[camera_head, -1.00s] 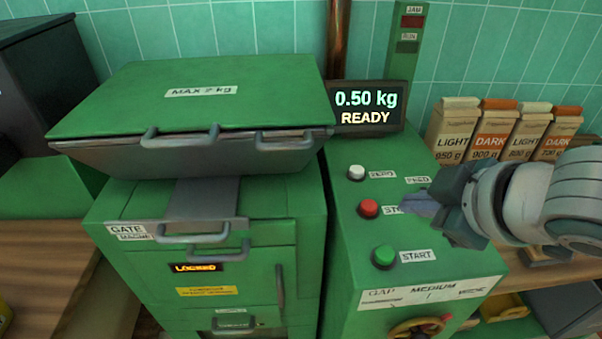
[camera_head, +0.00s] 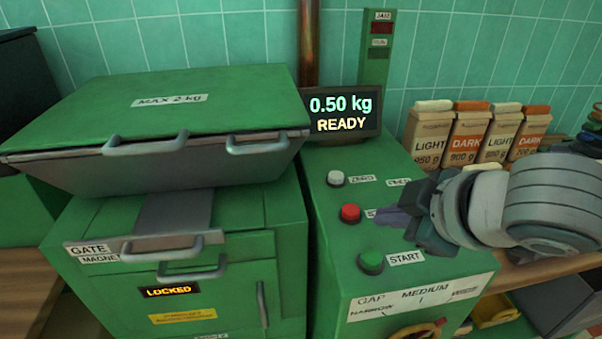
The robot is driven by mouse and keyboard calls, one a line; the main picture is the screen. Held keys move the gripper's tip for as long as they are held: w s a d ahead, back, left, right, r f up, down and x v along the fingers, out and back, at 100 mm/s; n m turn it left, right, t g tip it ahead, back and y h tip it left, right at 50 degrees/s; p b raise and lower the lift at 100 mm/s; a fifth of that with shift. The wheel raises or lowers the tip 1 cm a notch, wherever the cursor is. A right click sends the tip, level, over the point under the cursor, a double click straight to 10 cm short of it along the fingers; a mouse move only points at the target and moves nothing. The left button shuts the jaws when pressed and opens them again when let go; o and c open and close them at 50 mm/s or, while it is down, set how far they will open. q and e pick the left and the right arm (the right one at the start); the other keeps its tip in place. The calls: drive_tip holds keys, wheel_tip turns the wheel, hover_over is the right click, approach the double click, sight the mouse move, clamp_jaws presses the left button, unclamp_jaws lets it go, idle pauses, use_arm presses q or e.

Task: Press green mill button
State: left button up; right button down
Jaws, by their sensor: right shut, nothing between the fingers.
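The green mill button (camera_head: 371,262) sits on the top of the green mill housing, left of the label START. A red button (camera_head: 350,213) and a white button (camera_head: 336,178) stand behind it in a row. My right gripper (camera_head: 386,221) comes in from the right with its fingers shut and empty, pointing left. In the picture its fingertips are just right of the red button and above the green one. I cannot tell whether they touch anything. The display (camera_head: 341,113) reads 0.50 kg and READY. My left gripper is not in view.
A green lidded hopper (camera_head: 155,100) marked MAX 2 kg stands at the left, above a gate panel showing LOCKED (camera_head: 167,291). Several LIGHT and DARK bags (camera_head: 468,138) stand at the back right. A gap scale (camera_head: 420,297) is on the mill's front.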

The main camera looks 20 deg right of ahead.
drive_tip(key=b, duration=0.3)
hover_over(378, 261)
wheel_tip(378, 261, down, 4)
drive_tip(key=shift+f, duration=0.15)
drive_tip(key=shift+f+b, duration=0.4)
drive_tip(key=shift+f, duration=0.2)
idle(1.1)
drive_tip(key=shift+f, duration=0.4)
